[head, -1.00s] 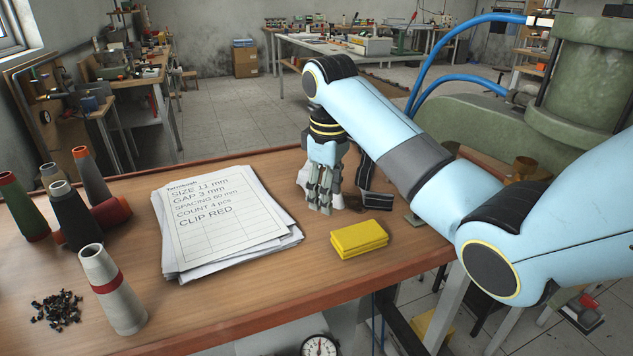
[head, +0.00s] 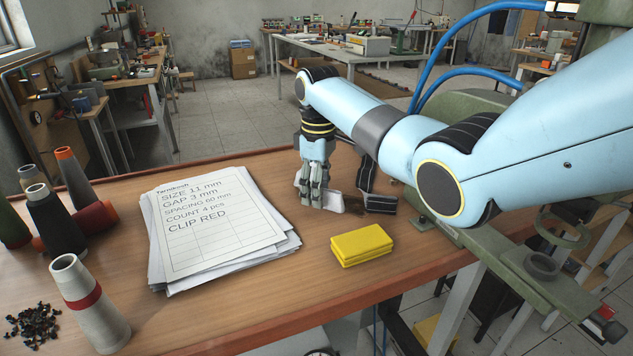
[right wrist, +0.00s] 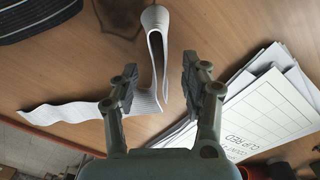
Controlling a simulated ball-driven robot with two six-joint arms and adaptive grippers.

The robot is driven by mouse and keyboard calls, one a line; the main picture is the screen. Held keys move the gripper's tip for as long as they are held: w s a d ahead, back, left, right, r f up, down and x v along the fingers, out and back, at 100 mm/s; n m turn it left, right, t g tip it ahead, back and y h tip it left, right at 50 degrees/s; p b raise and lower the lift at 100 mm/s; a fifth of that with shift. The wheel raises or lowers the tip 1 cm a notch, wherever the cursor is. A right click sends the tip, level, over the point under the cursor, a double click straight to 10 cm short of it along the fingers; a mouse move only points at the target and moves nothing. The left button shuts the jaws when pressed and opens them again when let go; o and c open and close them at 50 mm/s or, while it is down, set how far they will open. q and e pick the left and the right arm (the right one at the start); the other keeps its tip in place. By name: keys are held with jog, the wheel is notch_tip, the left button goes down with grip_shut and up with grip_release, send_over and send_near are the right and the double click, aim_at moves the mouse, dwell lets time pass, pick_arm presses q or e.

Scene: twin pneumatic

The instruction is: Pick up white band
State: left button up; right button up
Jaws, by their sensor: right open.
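The white band (head: 333,203) lies on the wooden table in the head view, partly hidden behind my right gripper (head: 316,186). In the right wrist view the white band (right wrist: 158,50) stands on edge with a rounded loop at the top, and a wavy tail runs to the left. My right gripper (right wrist: 160,82) is open, with one finger on each side of the band's upright part. The left finger covers part of the tail. I cannot tell whether either finger touches the band. My left gripper is not in view.
A dark striped band (head: 375,190) lies just right of the gripper. A yellow block (head: 361,243) sits nearer the front edge. A paper stack (head: 222,228) lies to the left. Thread cones (head: 90,305) and small black pieces (head: 33,322) are at far left.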

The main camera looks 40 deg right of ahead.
jog(key=shift+f, duration=0.7)
grip_shut()
